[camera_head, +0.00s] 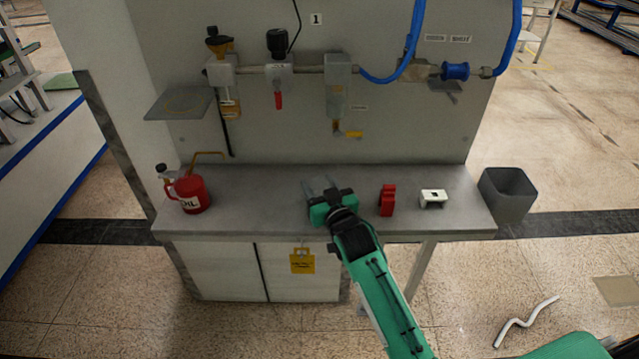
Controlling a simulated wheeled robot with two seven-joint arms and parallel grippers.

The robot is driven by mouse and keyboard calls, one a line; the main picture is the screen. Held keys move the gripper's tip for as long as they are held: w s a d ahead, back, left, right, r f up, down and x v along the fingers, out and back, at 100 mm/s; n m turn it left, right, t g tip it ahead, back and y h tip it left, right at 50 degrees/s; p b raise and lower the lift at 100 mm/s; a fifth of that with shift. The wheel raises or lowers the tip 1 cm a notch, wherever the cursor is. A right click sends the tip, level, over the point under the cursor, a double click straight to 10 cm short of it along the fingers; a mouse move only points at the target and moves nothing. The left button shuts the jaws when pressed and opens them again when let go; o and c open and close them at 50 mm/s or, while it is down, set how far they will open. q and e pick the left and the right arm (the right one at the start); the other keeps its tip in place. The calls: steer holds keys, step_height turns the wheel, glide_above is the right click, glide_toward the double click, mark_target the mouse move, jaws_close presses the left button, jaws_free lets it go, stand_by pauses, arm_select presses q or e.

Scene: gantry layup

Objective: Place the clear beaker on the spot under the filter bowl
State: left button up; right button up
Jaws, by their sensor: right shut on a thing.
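My right gripper (318,186) is low over the middle of the grey bench top, its fingers pointing toward the back panel. It is shut on what looks like the clear beaker, which is so faint against the grey that its outline can hardly be made out. The bench surface right under the bowl is partly hidden by my gripper. My left gripper is not in view.
A red oil can (188,194) stands at the bench's left end. An amber bowl unit (229,100) and a small shelf (180,103) are at the panel's left. A grey bin (508,193) stands right.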

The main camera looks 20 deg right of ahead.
steer(key=shift+f, duration=0.15)
steer(key=o, duration=1.1)
steer(key=shift+c, duration=0.2)
